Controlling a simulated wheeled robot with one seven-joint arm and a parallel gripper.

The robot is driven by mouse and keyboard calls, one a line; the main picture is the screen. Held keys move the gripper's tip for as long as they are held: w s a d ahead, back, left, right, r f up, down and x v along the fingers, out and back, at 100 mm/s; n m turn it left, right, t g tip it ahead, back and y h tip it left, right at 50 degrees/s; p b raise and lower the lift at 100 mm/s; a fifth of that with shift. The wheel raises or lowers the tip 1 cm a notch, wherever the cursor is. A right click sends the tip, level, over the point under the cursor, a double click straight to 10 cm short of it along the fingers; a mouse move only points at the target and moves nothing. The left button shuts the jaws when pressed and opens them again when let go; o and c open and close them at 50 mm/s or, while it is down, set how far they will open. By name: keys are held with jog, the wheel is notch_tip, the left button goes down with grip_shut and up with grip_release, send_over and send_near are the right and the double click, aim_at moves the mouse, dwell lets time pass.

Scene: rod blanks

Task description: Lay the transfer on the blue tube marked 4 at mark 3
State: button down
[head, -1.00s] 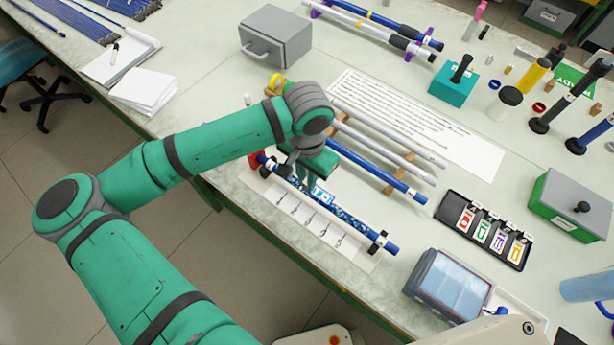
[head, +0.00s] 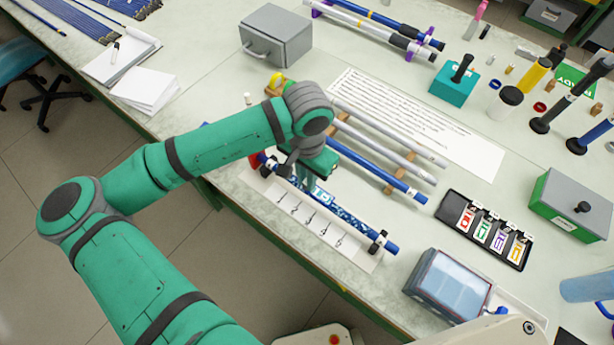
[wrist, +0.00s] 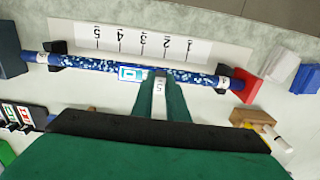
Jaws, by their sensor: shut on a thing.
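The blue tube (head: 352,219) with a pale speckled stretch lies across dark supports, and it also shows in the wrist view (wrist: 85,63). I cannot read its number. A white strip (wrist: 215,48) with marks 1 to 5 lies alongside. My gripper (wrist: 160,78) is shut with a white tab marked 5 between its fingers. The light-blue-framed transfer (wrist: 130,74) shows just left of the fingertips, over the tube, between marks 3 and 4 in the wrist picture. I cannot tell whether it touches the tube. My gripper partly hides the tube in the head view.
A black tray (head: 484,231) holds red, green, purple and orange transfers. Other tubes (head: 376,170) lie on wooden supports behind. A red block (wrist: 246,84) stands near one tube end. A grey screen box (head: 447,287) stands at the front right.

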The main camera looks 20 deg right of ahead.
jog(key=shift+f, duration=0.6)
dwell(1.3)
jog(key=shift+r, duration=3.5)
